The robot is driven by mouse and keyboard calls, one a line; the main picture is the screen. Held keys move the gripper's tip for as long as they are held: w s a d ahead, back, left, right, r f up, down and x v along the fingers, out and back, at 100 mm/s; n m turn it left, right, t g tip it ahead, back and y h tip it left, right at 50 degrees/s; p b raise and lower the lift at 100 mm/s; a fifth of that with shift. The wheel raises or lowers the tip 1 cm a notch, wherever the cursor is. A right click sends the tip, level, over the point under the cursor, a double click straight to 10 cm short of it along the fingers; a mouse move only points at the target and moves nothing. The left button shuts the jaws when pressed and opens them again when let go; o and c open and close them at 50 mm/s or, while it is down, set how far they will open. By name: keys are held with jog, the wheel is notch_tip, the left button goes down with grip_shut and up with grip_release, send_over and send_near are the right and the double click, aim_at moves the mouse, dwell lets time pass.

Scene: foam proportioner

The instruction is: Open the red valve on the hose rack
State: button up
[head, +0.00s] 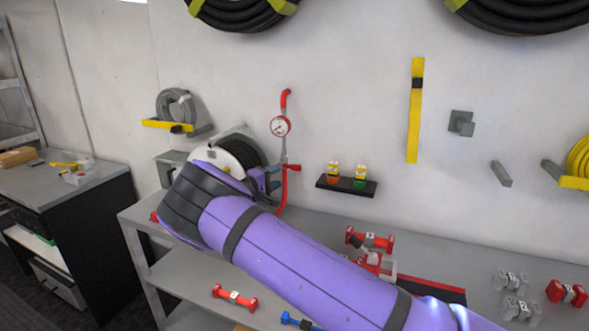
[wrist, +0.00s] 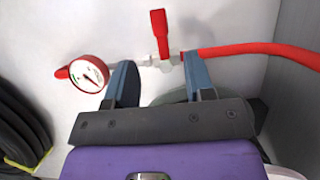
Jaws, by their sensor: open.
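The red valve handle (wrist: 160,32) stands upright in the wrist view, crosswise to the pipe and sticking out from its metal valve body (wrist: 162,62). In the head view the handle (head: 294,167) is a small red piece below the gauge on the wall pipe. My gripper (wrist: 161,72) is open, one finger on each side of the valve body in the picture. The handle lies beyond the fingertips, and nothing is held. I cannot tell whether the fingers touch the pipe. In the head view my gripper (head: 272,180) is beside the pipe, partly hidden by my purple arm.
A round pressure gauge (wrist: 88,72) sits left of the valve in the wrist view. A red hose (wrist: 260,49) leads right. A small shelf with bottles (head: 346,185) is right of the pipe, above the workbench (head: 430,255).

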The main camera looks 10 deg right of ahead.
aim_at(295, 169)
jog(key=x, duration=1)
jog(key=shift+d, duration=0.2)
jog(key=shift+c, duration=0.2)
grip_shut()
